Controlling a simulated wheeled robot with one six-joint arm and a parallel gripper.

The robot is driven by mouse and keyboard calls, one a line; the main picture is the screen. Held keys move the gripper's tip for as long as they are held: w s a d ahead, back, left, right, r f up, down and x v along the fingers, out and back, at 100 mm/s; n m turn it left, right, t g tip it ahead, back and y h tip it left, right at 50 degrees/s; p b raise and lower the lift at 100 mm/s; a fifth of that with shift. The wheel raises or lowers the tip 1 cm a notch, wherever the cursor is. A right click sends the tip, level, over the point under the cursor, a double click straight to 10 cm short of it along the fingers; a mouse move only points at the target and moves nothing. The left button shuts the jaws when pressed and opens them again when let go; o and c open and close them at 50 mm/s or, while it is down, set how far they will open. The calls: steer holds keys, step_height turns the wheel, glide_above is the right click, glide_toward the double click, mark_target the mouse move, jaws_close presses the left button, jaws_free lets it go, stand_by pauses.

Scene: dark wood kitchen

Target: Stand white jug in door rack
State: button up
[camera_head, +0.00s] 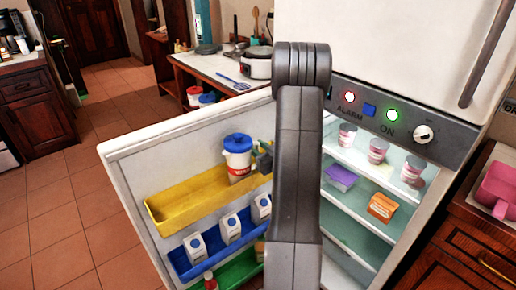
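The white jug (238,161) has a blue lid and a red mark low on its side. It is upright at the right part of the yellow door rack (186,205) on the open fridge door. I cannot tell whether its base rests in the rack or is just above it. My gripper (262,158) is at the jug's right side, close against it. My arm hides part of the gripper, and its fingers are too small to tell open from shut.
Below are a blue rack (181,265) with several white cartons and a green rack (236,275) with a red-topped bottle (210,281). Fridge shelves at right hold tubs, a purple box (341,178) and an orange box (382,207). The yellow rack's left part is empty.

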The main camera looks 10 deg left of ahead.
steer(key=b+v, duration=0.2)
steer(key=v, duration=1)
steer(key=shift+w+a+r, duration=0.1)
steer(key=p+x, duration=0.1)
steer(key=x, duration=1)
steer(key=shift+w+a+p, duration=0.2)
steer(key=shift+a+p, duration=0.15)
steer(key=shift+f, duration=0.3)
steer(key=shift+r, duration=0.25)
steer(key=shift+d, duration=0.15)
